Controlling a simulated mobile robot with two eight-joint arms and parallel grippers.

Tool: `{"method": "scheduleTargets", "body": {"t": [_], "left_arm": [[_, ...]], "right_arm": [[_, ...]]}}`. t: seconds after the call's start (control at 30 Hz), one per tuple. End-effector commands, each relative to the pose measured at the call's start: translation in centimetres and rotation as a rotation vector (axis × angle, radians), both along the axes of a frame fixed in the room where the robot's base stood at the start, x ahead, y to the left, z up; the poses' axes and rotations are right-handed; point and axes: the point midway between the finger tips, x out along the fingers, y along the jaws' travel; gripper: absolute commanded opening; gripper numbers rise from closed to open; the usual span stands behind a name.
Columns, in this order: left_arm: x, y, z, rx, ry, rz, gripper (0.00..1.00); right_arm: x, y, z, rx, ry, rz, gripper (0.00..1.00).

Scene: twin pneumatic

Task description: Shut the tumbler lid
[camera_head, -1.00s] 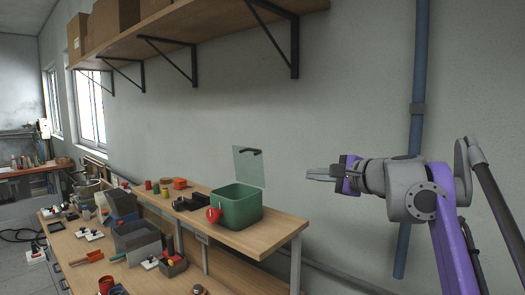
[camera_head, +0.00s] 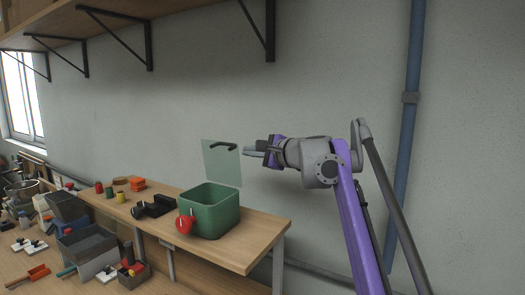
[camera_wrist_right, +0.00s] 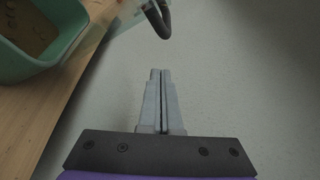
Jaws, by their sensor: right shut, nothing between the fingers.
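The tumbler is a green open-topped box (camera_head: 212,218) near the right end of the raised bench shelf, with a red knob (camera_head: 184,224) on its front left. Its clear lid (camera_head: 222,168) stands upright, open, with a black handle (camera_head: 224,145) along its top. My right gripper (camera_head: 248,152) is shut and empty, just right of the lid near handle height. In the right wrist view, the fingers (camera_wrist_right: 160,75) are together, pointing towards the dark handle (camera_wrist_right: 158,20), with a gap between. The tumbler's green rim (camera_wrist_right: 75,45) is at upper left there. My left gripper is out of view.
The wooden shelf (camera_head: 255,248) ends right of the tumbler. Black blocks (camera_head: 153,207) and small coloured pots stand to its left. Grey bins (camera_head: 85,243) and tools fill the lower bench. The wall behind is bare, with a blue pipe (camera_head: 404,140) at right.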

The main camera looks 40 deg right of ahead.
Motion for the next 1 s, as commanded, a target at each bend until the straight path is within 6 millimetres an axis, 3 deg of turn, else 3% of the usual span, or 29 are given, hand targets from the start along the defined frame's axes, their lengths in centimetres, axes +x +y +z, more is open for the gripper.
{"method": "scheduleTargets", "body": {"t": [0.07, 0.33, 1.0], "left_arm": [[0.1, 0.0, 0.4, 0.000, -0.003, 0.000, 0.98], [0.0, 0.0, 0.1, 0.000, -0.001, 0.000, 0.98], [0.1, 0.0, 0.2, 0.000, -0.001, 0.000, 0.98]], "right_arm": [[1.7, 0.0, -0.1, 0.000, -0.001, 0.003, 0.00], [0.4, 3.1, 1.4, 0.000, 0.000, 0.000, 0.00], [0.2, 4.2, 1.7, 0.000, -0.001, 0.000, 0.00]]}}
